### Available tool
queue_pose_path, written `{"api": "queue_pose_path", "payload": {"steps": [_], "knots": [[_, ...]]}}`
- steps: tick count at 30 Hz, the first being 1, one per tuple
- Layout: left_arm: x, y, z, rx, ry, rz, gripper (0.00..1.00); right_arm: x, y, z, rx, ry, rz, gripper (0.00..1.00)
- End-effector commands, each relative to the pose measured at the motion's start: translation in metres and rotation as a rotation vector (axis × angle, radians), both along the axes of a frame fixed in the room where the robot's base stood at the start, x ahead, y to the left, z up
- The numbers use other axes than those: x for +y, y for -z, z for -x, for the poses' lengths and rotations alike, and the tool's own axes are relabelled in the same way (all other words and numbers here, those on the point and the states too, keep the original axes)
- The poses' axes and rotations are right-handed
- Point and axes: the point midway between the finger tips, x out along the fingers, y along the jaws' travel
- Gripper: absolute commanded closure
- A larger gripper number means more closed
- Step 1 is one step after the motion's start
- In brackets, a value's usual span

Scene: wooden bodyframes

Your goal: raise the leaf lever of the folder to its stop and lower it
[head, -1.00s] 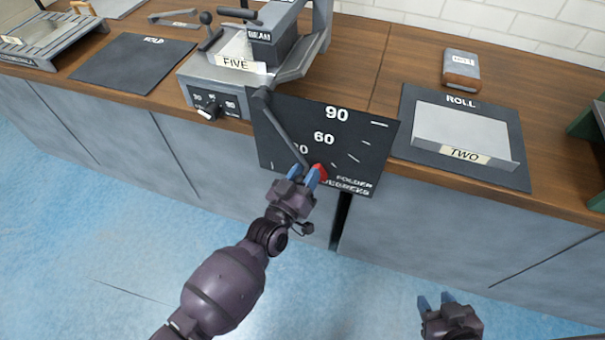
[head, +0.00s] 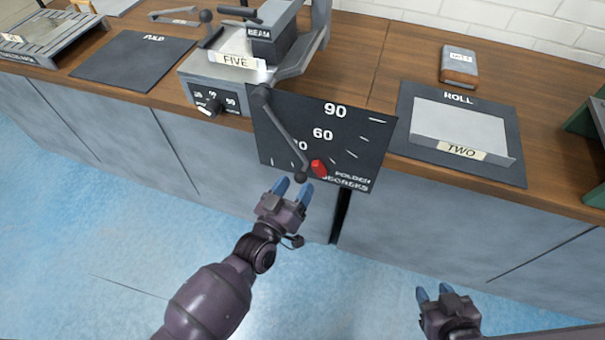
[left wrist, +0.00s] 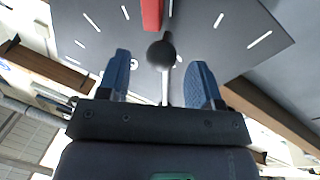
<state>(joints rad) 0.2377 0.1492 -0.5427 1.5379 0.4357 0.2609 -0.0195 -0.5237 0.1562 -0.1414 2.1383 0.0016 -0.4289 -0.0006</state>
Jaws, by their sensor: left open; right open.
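The folder (head: 222,72) stands on the bench with a sheet labelled FIVE (head: 236,62) on it and a part marked BEAM above. Its leaf lever (head: 284,132) hangs down across the dark degree plate (head: 345,140), its ball end near the plate's lower edge beside a red pointer (head: 319,168). In the left wrist view the dark ball (left wrist: 161,54) shows beyond and between the two blue fingertips. My right gripper (head: 434,292) is open and empty in front of the cabinets.
A dark mat marked ROLL (head: 405,120) bears a grey sheet labelled TWO (head: 462,125), with a small block (head: 459,67) behind it. Another dark mat (head: 110,72) lies at the left. The floor before the cabinets (head: 400,200) is clear.

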Motion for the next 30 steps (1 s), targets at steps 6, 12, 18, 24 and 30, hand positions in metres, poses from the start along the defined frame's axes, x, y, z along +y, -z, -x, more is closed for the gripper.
{"api": "queue_pose_path", "payload": {"steps": [6, 12, 18, 24, 30], "knots": [[0.018, 0.002, 0.032, -0.002, 0.002, -0.002, 0.41, 0.000, -0.004, 0.000, -0.004, 0.000, -0.001, 0.57], [0.026, 0.005, 0.047, -0.001, 0.002, -0.001, 0.41, 0.001, -0.004, 0.001, -0.004, 0.001, -0.002, 0.57], [0.027, 0.005, 0.050, -0.001, 0.002, 0.000, 0.41, 0.001, -0.004, 0.002, -0.002, 0.002, -0.003, 0.57], [0.027, 0.005, 0.050, -0.001, 0.002, 0.000, 0.41, 0.001, -0.003, 0.002, -0.001, 0.002, -0.003, 0.57], [0.027, 0.005, 0.050, -0.001, 0.002, -0.001, 0.41, 0.001, -0.003, 0.002, -0.001, 0.002, -0.002, 0.57]]}}
